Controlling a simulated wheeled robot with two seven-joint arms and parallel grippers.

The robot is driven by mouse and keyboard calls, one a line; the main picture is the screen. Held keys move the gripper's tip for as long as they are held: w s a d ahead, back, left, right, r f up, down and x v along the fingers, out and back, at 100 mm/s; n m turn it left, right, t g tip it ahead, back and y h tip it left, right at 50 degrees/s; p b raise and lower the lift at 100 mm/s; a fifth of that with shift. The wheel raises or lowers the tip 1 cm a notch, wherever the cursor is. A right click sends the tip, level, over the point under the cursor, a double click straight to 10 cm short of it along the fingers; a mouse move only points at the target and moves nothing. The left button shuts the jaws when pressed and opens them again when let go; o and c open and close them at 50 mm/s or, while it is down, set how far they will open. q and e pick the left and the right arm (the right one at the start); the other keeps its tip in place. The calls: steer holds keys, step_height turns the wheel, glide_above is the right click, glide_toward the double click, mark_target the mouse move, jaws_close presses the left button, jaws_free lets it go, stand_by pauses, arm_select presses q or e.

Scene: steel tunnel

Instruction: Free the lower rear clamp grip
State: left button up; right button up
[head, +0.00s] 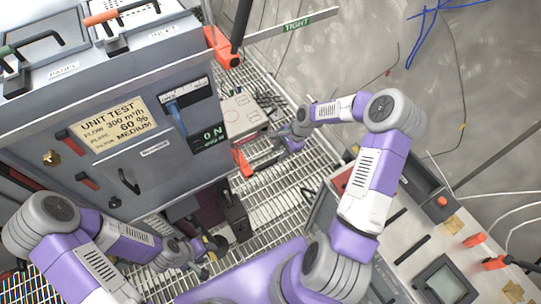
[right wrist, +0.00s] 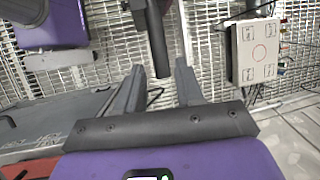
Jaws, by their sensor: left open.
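A lower clamp lever with an orange-red part (head: 242,163) sits at the cabinet's rear lower corner. Its dark grip (head: 265,161) points toward my right gripper (head: 283,138). In the right wrist view, a dark bar (right wrist: 157,40), which looks like this grip, hangs between the spread fingertips of my right gripper (right wrist: 160,75). Gaps show on both sides of the bar, so the fingers look open and not closed on it. My left gripper (head: 208,262) is open, low in front of the cabinet, near a dark block. An upper clamp lever (head: 232,40) stands beside the TIGHT plate (head: 297,26).
The grey unit-test cabinet (head: 150,135) fills the left. A white box with a circle (head: 238,112) lies on the grating behind it and shows at right in the wrist view (right wrist: 256,50). A console (head: 440,275) stands at right. Bare grating (head: 275,200) lies between.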

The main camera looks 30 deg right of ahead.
mark_target(272, 161)
steer(key=b+x, duration=0.1)
steer(key=x, duration=0.5)
steer(key=shift+a, duration=0.1)
steer(key=shift+c, duration=0.5)
jaws_close()
